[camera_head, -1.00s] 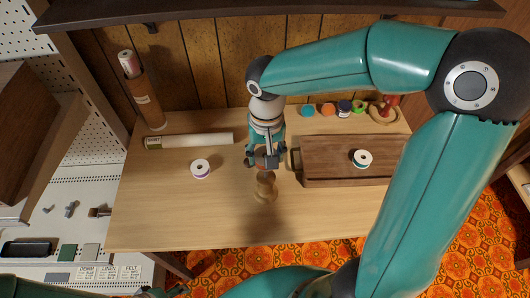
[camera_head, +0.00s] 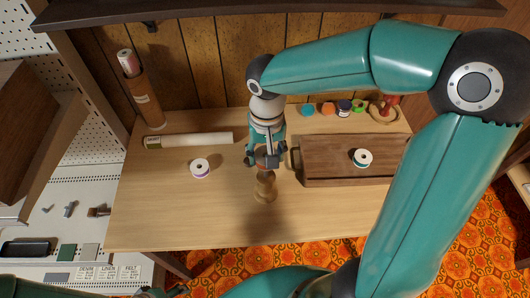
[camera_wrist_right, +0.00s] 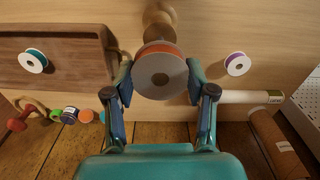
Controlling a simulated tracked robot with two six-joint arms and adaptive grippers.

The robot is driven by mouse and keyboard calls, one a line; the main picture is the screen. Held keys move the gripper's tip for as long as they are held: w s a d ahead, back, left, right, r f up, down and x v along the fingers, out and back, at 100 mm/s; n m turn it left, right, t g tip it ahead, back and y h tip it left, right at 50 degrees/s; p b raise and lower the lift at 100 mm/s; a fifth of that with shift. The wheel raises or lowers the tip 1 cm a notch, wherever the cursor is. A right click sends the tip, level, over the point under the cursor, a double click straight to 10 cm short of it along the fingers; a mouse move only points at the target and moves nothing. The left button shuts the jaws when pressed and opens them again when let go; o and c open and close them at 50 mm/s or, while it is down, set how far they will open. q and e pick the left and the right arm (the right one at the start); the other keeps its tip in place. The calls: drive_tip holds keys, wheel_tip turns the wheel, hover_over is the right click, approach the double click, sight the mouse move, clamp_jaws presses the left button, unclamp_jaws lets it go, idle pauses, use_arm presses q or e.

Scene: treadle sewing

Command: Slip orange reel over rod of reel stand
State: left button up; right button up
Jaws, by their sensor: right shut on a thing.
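The orange reel (camera_wrist_right: 160,72) is between the fingertips of my right gripper (camera_wrist_right: 160,82), which is shut on it. In the head view my right gripper (camera_head: 266,159) mostly hides the reel. The turned wooden reel stand (camera_head: 265,187) stands on the table just in front of the gripper. It also shows behind the reel in the wrist view (camera_wrist_right: 158,14). I cannot tell whether the rod is in the reel's hole. A little of my left gripper (camera_head: 160,292) shows at the bottom edge; its fingers are unclear.
A purple reel (camera_head: 200,168) lies left on the table (camera_head: 190,220). A wooden case (camera_head: 325,171) carries a teal reel (camera_head: 362,158) at right. A pale roll (camera_head: 190,140) lies behind. Several small reels and a red object (camera_head: 388,106) line the back. The front is clear.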

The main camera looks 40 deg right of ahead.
drive_tip(key=shift+f, duration=0.2)
drive_tip(key=shift+f+b, duration=1.15)
drive_tip(key=shift+f, duration=0.1)
drive_tip(key=o, duration=1.1)
drive_tip(key=shift+c, duration=0.2)
wheel_tip(320, 180, up, 12)
drive_tip(key=shift+w, duration=0.1)
